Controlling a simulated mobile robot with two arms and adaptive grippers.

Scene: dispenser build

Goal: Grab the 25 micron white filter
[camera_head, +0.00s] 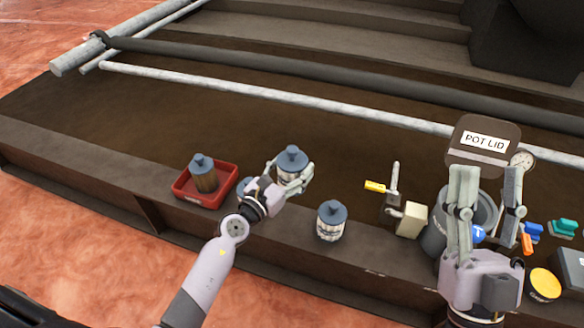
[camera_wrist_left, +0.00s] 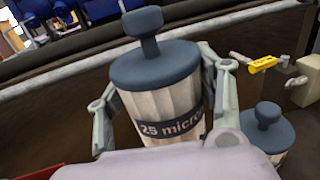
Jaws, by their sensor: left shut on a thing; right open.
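A white pleated filter (camera_head: 291,168) with a dark blue-grey knobbed cap is at the middle of the head view. The filter is upright. Its base is hidden by my gripper. My right gripper (camera_head: 488,190) is open, in front of the grey pot and the "POT LID" block.
A brown filter (camera_head: 205,176) stands in a red tray (camera_head: 224,186) at left. Another white filter (camera_head: 331,222) stands right of my left gripper. A yellow-handled valve (camera_head: 385,187), a grey pot (camera_head: 434,237), a "POT LID" block (camera_head: 483,137) and a yellow disc (camera_head: 545,283) are further right.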

